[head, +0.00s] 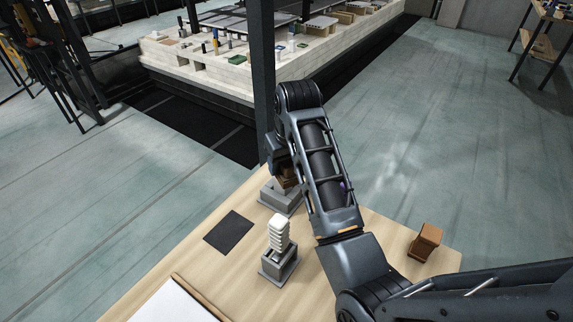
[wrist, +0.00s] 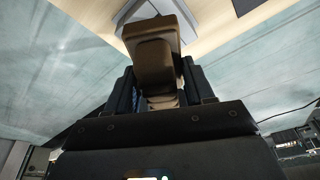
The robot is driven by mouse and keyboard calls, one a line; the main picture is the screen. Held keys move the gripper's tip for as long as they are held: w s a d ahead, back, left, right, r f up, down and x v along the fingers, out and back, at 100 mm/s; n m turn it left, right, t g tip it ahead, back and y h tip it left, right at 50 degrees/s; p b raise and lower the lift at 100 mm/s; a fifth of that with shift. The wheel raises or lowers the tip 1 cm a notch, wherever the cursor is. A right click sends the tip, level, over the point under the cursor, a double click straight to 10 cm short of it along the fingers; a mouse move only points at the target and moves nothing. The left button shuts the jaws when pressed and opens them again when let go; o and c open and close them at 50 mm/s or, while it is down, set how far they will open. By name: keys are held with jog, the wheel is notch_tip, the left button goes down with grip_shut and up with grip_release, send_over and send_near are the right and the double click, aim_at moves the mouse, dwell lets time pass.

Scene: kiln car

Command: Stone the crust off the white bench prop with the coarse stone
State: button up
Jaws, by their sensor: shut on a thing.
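The white bench prop (head: 279,231) stands upright in a grey stand (head: 278,268) on the wooden table. Its side looks ribbed; I cannot make out the crust apart from it. My gripper (head: 284,165) is behind the prop, partly hidden by my arm. It is shut on a brown block (wrist: 158,60), which seems to be the coarse stone. The block shows between both fingers in the wrist view and also in the head view (head: 288,178). It is over or at a second grey stand (head: 281,198); I cannot tell if they touch. The block is apart from the white prop.
A dark mat (head: 228,231) lies left of the stands. Another brown block (head: 426,239) sits at the table's right. A white board (head: 172,306) lies at the front left. A dark post (head: 263,80) rises behind the table. The kiln car (head: 215,72) stands beyond.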

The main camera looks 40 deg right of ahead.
jog(key=shift+w+d, duration=0.35)
jog(key=shift+w, duration=0.6)
jog(key=shift+w+d, duration=0.3)
jog(key=shift+w, duration=0.6)
jog(key=shift+s, duration=0.15)
jog(key=shift+s+a, duration=0.25)
jog(key=shift+s, duration=0.5)
jog(key=shift+s+a, duration=0.3)
jog(key=shift+s, duration=0.45)
jog(key=shift+s+a, duration=0.25)
jog(key=shift+s, duration=0.5)
jog(key=shift+r, duration=3.55)
